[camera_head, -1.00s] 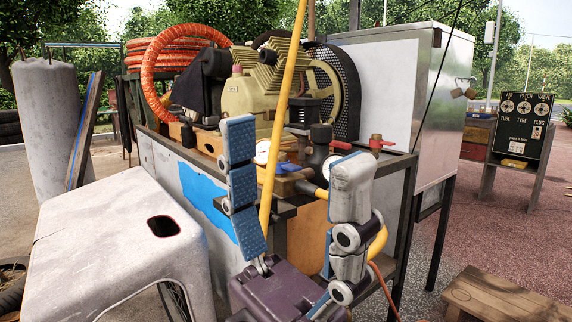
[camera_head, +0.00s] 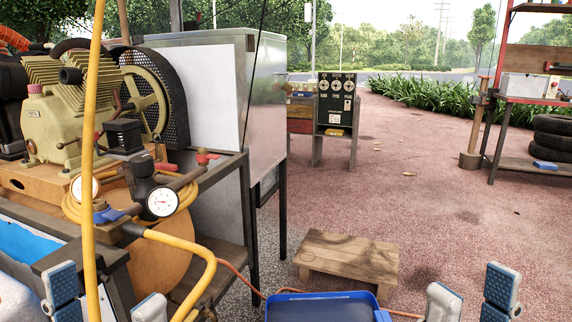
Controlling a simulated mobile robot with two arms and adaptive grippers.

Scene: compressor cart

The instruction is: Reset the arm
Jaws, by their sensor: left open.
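My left gripper (camera_head: 106,298) is at the bottom left edge of the head view, in front of the compressor cart. My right gripper (camera_head: 470,297) is at the bottom right. Its fingertips point up and are apart, with only the ground seen between them. The lower parts of both grippers and both arms are cut off by the frame. The compressor (camera_head: 55,125) sits on the cart, with a pressure gauge (camera_head: 162,202) and red-handled valve at the front.
A yellow hose (camera_head: 92,150) hangs in front of the cart. A blue-rimmed tray (camera_head: 345,297) is at the bottom middle. A low wooden stool (camera_head: 348,256) stands on the ground beyond it. A black gauge board (camera_head: 337,100) is farther back. The reddish ground at right is largely clear.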

